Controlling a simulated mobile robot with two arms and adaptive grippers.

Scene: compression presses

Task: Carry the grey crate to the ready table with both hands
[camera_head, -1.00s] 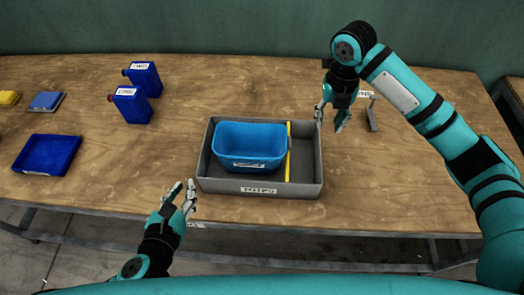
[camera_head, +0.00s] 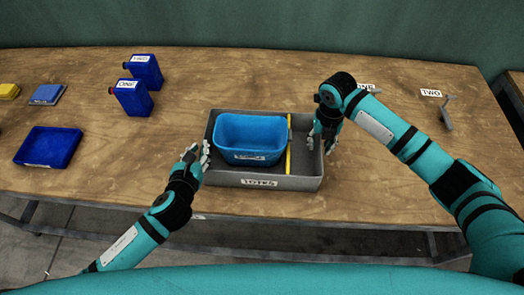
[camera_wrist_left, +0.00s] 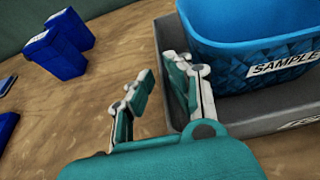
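The grey crate (camera_head: 222,179) stands on the wooden table and holds a blue sample bin (camera_head: 250,155) and a yellow bar (camera_head: 288,158). My left gripper (camera_head: 197,157) is at the crate's left wall. In the left wrist view, its fingers (camera_wrist_left: 158,95) are spread, one outside the wall and one over or inside it; contact is unclear. My right gripper (camera_head: 323,143) is at the crate's right wall, with fingers apart and seemingly on both sides of the rim. The crate rests flat. I cannot identify the ready table.
Two blue canisters (camera_head: 131,98) stand at the back left. A dark blue tray (camera_head: 48,147), a small blue item (camera_head: 47,95) and a yellow one (camera_head: 8,91) lie further left. A labelled bracket (camera_head: 445,115) stands at the right.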

